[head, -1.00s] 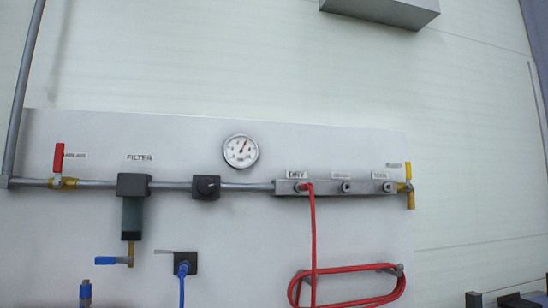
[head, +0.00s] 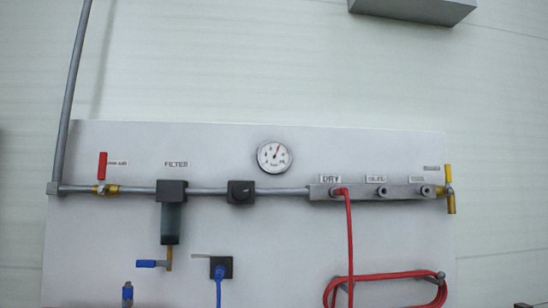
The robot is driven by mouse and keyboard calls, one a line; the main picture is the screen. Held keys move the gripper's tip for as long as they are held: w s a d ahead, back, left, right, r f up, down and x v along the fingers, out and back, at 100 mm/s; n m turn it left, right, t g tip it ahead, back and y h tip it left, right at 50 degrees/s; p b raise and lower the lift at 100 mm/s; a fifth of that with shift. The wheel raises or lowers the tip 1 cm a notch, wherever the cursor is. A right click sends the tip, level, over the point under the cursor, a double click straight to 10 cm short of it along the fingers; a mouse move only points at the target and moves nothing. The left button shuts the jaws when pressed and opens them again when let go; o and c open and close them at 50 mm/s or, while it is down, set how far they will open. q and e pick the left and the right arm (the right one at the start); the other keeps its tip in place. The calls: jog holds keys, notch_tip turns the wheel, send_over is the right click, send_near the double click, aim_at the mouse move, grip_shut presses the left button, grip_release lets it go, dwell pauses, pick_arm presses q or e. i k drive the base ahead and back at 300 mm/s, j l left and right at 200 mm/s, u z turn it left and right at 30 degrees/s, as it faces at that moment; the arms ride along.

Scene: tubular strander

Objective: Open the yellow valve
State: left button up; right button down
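The yellow valve (head: 449,188) is at the right end of the grey manifold on the wall panel, in the head view. A small label sits just left of the handle, too small to read. Neither of my grippers shows in the view.
A red-handled valve (head: 102,168), a filter (head: 171,212), a dark regulator (head: 240,192) and a gauge (head: 275,156) are on the panel (head: 110,235). A red hose (head: 350,240) hangs from the manifold (head: 325,193) and coils at lower right. A grey box (head: 412,11) is above.

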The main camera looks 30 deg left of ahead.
aim_at(448, 170)
jog(key=i+l+u, duration=0.1)
jog(key=l, duration=0.25)
jog(key=i+l+u, duration=0.1)
jog(key=l, duration=0.25)
jog(key=i+l+u, duration=0.15)
jog(key=l, duration=0.25)
jog(key=i+l+u, duration=0.1)
jog(key=i+l, duration=0.15)
jog(key=l, duration=0.15)
jog(key=i+l+u, duration=0.1)
jog(key=l, duration=0.3)
jog(key=i+l+u, duration=0.1)
jog(key=l, duration=0.3)
